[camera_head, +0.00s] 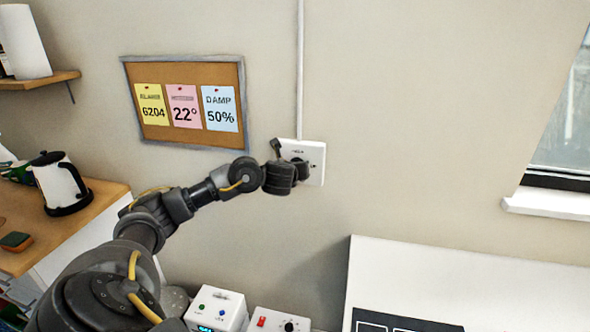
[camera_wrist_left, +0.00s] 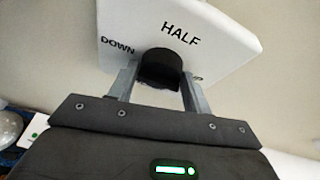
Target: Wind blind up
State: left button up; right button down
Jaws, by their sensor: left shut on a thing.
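A white wall plate (camera_head: 317,152) with a black knob is on the wall in the head view, with a thin conduit running up from it. My left gripper (camera_head: 297,168) is at the plate and hides part of it. In the left wrist view the plate (camera_wrist_left: 228,45) reads DOWN at left and HALF in the middle; a label at right is mostly covered by a finger. The black knob (camera_wrist_left: 160,66) sits between the fingers of my left gripper (camera_wrist_left: 159,78), which is shut on it. The knob's pointer is not clear. No blind shows. My right gripper is out of view.
A window (camera_head: 568,125) with a white sill (camera_head: 550,203) is at the right edge. A pinboard (camera_head: 183,68) with three cards hangs left of the plate. A kettle (camera_head: 60,185) stands on the wooden counter at left. Control boxes (camera_head: 217,308) and a white surface (camera_head: 450,265) lie below.

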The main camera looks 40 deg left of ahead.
pick_arm(q)
jog(key=shift+r, duration=0.25)
jog(key=o, duration=0.6)
jog(key=shift+c, duration=0.2)
jog(key=o, duration=0.4)
jog(key=shift+w+d+f, duration=0.1)
jog(key=shift+w+f, duration=0.05)
jog(key=p+v, duration=0.7)
jog(key=v, duration=0.3)
jog(key=shift+s+d, duration=0.15)
jog(key=shift+s, duration=0.2)
